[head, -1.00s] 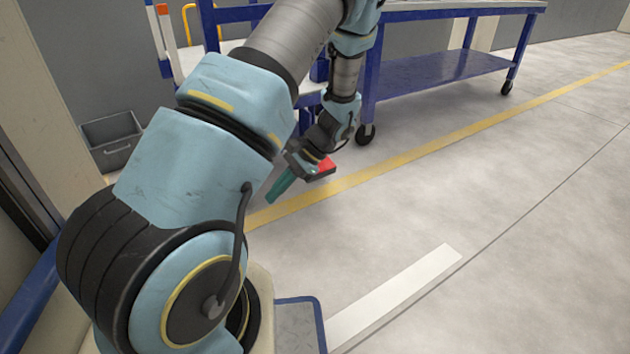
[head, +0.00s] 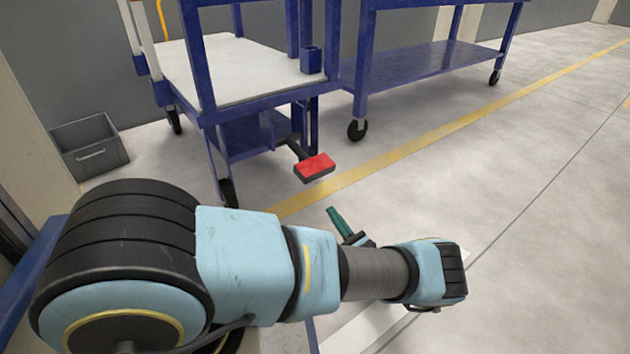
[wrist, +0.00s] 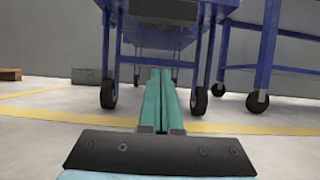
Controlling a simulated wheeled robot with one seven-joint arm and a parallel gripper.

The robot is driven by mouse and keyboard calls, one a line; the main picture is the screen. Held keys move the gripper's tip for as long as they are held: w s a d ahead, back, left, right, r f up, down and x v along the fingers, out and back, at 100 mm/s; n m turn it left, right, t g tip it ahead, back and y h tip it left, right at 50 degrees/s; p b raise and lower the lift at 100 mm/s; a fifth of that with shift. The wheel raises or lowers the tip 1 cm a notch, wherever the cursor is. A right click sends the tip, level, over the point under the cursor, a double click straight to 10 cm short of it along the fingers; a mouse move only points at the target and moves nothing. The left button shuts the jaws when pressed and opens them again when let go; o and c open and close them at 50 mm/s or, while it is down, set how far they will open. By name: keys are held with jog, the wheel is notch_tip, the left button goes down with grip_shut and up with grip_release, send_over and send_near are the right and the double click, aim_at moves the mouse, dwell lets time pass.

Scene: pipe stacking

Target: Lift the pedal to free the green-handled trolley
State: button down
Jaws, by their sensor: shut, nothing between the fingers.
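The pedal (head: 314,167) is a red pad on a dark arm, sticking out low from the front of a blue-framed trolley (head: 208,62). No green handle shows on this trolley; its top is cut off. My gripper (head: 334,212) has teal fingers. It is in front of and below the pedal in the head view, apart from it. In the wrist view the fingers (wrist: 160,98) lie side by side, shut and empty, pointing toward the trolley's underside. A dark block (wrist: 165,10) shows above them; I cannot tell if it is the pedal.
A second blue table (head: 430,68) on casters stands to the right. A grey bin (head: 90,146) sits on the floor at left. A yellow line (head: 400,150) crosses the floor. Open floor lies at right.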

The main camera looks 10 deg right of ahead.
dwell(0.3)
jog(key=w+a+r+b, duration=0.2)
jog(key=w+a+r, duration=0.1)
jog(key=w+r, duration=0.4)
jog(key=shift+w+a+r, duration=0.25)
jog(key=shift+r, duration=0.3)
jog(key=shift+r, duration=0.1)
